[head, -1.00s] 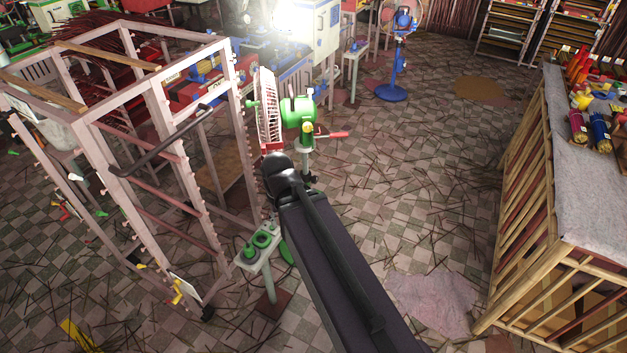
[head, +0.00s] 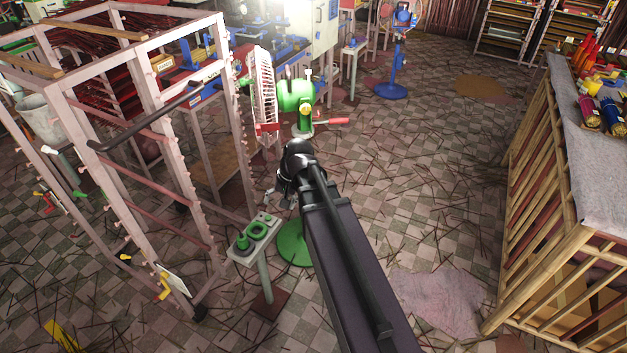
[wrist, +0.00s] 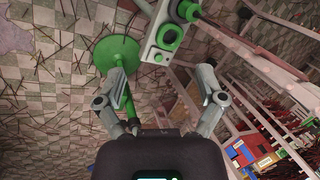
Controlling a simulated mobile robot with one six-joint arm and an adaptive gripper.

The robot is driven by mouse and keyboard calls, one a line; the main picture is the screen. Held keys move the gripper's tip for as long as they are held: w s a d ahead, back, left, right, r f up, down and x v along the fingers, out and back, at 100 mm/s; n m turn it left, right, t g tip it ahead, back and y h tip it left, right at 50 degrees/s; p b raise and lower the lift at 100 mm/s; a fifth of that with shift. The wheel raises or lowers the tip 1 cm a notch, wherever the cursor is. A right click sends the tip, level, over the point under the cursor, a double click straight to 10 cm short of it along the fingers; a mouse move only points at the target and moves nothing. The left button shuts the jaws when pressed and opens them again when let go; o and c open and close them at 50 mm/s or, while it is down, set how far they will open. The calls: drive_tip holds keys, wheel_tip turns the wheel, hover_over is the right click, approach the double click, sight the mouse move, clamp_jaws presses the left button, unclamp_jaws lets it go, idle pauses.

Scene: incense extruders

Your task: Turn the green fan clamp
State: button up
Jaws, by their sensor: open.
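The green fan (head: 297,96) stands past the end of my arm, its white cage (head: 262,90) facing left. A lever with a red grip (head: 338,121), seemingly the clamp, sticks out right from the fan's pole below the motor. My gripper (head: 283,194) is low beside the pole, below the lever's height, and partly hidden by my arm. In the wrist view my gripper (wrist: 160,74) is open with nothing between its fingers. The fan's round green base (wrist: 105,56) lies beyond the left finger, and the green pole passes close by that finger. The clamp is not visible there.
A small stand with green round controls (head: 257,229) is left of the fan base. A pale metal rack (head: 175,150) stands at the left. A wooden slatted table (head: 545,210) is at the right. Open floor lies between the fan and that table.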

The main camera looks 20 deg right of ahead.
drive_tip(key=w+d+f+m+t+y+b, duration=0.55)
drive_tip(key=w+d+f+m+b, duration=0.75)
drive_tip(key=b, duration=0.8)
drive_tip(key=w+d+f+m+t+b, duration=0.2)
drive_tip(key=w+d+f+b, duration=0.1)
drive_tip(key=d+b, duration=0.3)
drive_tip(key=w+d+f+m+t+y+b, duration=0.1)
drive_tip(key=w+d+f+m+t+b, duration=0.1)
drive_tip(key=d+b, duration=0.4)
drive_tip(key=w+d+f+m+t+y+b, duration=0.1)
drive_tip(key=w+d+f+m+t+b, duration=0.2)
drive_tip(key=d+f+b, duration=0.3)
drive_tip(key=w+d+b, duration=0.1)
drive_tip(key=d, duration=0.2)
drive_tip(key=shift+d, duration=0.35)
drive_tip(key=shift+w+a+r+t, duration=0.1)
drive_tip(key=shift+w+t, duration=0.05)
drive_tip(key=shift+t, duration=0.1)
drive_tip(key=x, duration=1.3)
drive_tip(key=shift+w+a, duration=0.15)
drive_tip(key=shift+w, duration=0.05)
